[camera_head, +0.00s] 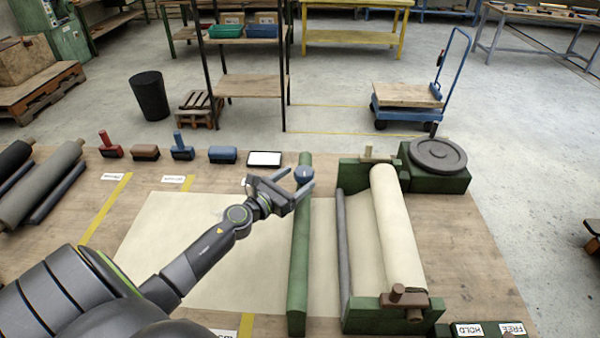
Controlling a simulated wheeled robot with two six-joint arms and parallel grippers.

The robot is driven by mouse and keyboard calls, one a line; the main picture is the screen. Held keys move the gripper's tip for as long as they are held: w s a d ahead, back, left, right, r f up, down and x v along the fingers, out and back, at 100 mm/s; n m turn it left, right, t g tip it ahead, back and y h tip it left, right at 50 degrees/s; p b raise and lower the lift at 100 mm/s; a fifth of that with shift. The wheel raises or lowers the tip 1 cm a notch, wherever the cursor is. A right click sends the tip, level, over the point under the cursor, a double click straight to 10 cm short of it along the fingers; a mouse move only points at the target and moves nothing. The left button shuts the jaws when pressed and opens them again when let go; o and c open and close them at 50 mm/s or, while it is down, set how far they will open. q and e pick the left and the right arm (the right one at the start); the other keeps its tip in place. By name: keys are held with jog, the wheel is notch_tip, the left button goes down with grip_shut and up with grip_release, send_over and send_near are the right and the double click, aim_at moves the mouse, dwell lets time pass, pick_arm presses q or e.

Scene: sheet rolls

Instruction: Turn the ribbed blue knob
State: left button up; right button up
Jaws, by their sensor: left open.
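The blue knob (304,174) sits on top of the long green bar (300,245), near the bar's far end. Its ribs are too small to make out. My left gripper (299,179) is open, with its fingertips at the knob, one on the far left side and one on the near side. I cannot tell whether either finger touches it.
A cream sheet (190,250) lies under my left arm. Right of the bar, a cream roll (396,225) rests in a green frame (382,319). A grey disc (437,154) sits behind it. Stamps, blocks and a tablet (264,159) line the far table edge.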

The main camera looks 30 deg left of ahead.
pick_arm(q)
jog(key=shift+w+d, duration=0.15)
jog(key=shift+w, duration=1.05)
jog(key=shift+c, duration=0.4)
